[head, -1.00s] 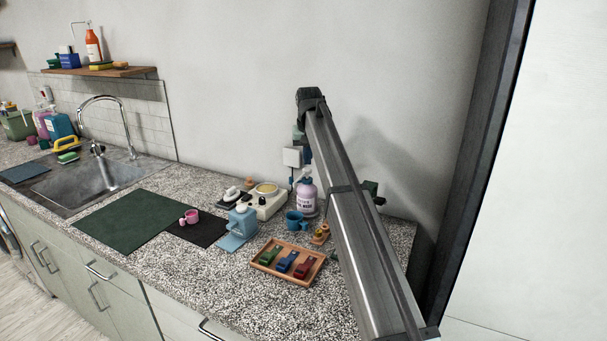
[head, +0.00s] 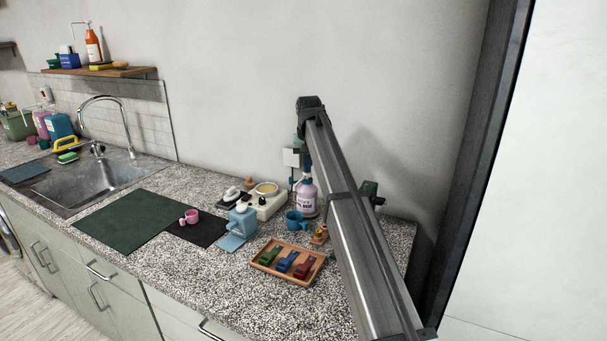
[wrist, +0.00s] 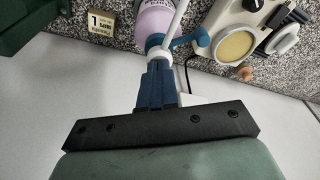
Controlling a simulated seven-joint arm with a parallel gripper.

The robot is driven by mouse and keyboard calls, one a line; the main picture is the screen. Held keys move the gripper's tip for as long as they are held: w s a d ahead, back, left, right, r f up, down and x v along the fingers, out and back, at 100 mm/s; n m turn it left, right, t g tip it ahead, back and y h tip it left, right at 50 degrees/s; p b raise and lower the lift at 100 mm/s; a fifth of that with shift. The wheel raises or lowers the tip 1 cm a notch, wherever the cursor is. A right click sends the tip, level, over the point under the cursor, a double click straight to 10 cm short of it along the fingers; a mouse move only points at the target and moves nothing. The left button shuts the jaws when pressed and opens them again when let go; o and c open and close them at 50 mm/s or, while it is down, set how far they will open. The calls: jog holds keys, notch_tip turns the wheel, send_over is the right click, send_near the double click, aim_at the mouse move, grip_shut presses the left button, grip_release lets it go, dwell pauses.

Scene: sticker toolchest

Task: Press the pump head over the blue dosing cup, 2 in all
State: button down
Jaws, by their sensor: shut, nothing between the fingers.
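The lilac pump bottle (head: 307,203) with a printed label stands at the back of the counter. The blue dosing cup (head: 295,220) stands in front of it, to its left. In the wrist view the bottle (wrist: 154,24) shows beyond my fingertips, with a white collar and the blue spout of the pump head (wrist: 186,40). My gripper (wrist: 158,58) is shut and empty, its blue fingers lined up over the pump head. They hide part of it, and I cannot tell whether they touch it. The cup is not clear in the wrist view.
A cream appliance (head: 265,203) stands left of the bottle, near a light blue dispenser (head: 242,221). A wooden tray (head: 288,263) with coloured clips lies in front. Open counter lies at the front.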

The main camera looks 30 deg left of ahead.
jog(key=shift+r, duration=1.3)
jog(key=shift+f, duration=0.35)
jog(key=shift+f, duration=1)
jog(key=shift+r, duration=1.35)
jog(key=shift+r, duration=0.1)
jog(key=shift+r, duration=1.9)
